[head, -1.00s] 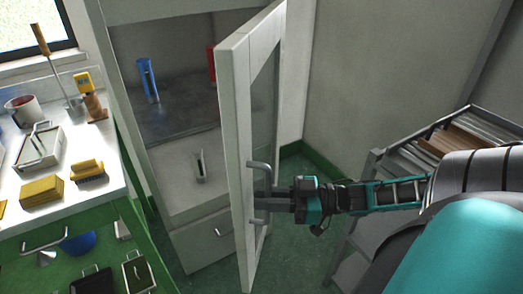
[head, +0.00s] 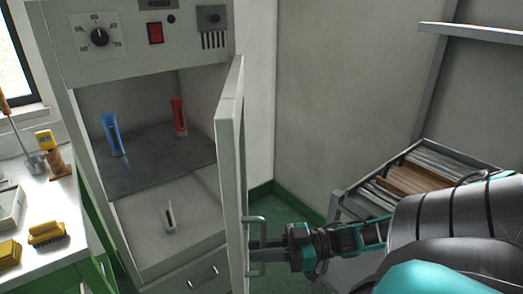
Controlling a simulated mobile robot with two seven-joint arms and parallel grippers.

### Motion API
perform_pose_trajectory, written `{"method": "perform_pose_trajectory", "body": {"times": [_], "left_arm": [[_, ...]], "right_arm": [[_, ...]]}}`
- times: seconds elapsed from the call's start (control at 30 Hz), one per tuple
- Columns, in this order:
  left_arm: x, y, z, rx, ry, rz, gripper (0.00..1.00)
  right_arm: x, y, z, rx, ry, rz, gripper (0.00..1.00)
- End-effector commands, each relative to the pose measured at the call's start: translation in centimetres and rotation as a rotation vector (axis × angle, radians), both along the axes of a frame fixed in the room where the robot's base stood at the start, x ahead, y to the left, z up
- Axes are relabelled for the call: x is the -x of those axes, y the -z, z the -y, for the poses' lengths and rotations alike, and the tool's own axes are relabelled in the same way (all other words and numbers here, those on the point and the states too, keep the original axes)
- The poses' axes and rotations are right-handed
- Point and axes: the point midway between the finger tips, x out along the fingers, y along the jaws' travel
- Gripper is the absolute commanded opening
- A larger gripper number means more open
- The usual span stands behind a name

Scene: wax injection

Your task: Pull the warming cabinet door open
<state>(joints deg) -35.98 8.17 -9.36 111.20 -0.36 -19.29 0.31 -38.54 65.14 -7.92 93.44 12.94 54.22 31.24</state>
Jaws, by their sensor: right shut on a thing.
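The warming cabinet (head: 150,60) stands at the left centre, its control panel with dial and red switch at the top. Its door (head: 230,150) stands wide open, swung out toward me and seen nearly edge-on. My right gripper (head: 262,245) is shut on the door's grey handle (head: 262,222), its arm coming in from the right. A small white upright piece (head: 170,215) is on the level below. My left gripper is not in view.
A white-topped workbench (head: 60,255) with a yellow brush (head: 47,234) and other tools is at the left. A rack (head: 410,180) of grey and brown boards stands at the right by the wall. Green floor shows between the cabinet and the rack.

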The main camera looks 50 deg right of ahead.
Motion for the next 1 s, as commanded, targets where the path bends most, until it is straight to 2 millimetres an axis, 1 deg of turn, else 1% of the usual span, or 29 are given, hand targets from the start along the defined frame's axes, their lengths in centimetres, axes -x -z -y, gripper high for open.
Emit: {"method": "perform_pose_trajectory", "body": {"times": [0.07,0.1,0.23,0.47,0.57,0.67,0.87,0.93,1.0], "left_arm": [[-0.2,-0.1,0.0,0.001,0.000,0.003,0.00],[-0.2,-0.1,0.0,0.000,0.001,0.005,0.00],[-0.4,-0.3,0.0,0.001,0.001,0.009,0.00],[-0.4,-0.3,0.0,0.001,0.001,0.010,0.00],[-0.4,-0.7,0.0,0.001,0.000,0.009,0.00],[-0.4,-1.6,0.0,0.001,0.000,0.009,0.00],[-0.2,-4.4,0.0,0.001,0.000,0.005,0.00],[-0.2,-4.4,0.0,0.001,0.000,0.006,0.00],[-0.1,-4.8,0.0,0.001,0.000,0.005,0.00]], "right_arm": [[0.1,0.0,0.0,-0.001,-0.001,-0.001,0.00],[0.1,0.0,0.0,-0.001,-0.001,-0.001,0.21],[0.0,0.0,0.0,-0.001,0.000,-0.001,0.34],[0.0,0.0,0.0,0.000,0.000,0.000,0.35],[0.0,-0.6,0.0,0.000,0.001,0.000,0.35],[0.0,-2.0,0.0,0.000,0.000,-0.001,0.35],[0.1,-6.7,-0.1,0.000,-0.003,-0.003,0.35],[0.1,-7.4,0.0,0.001,-0.001,-0.004,0.35],[0.1,-8.5,0.0,0.001,-0.001,-0.005,0.35]]}}
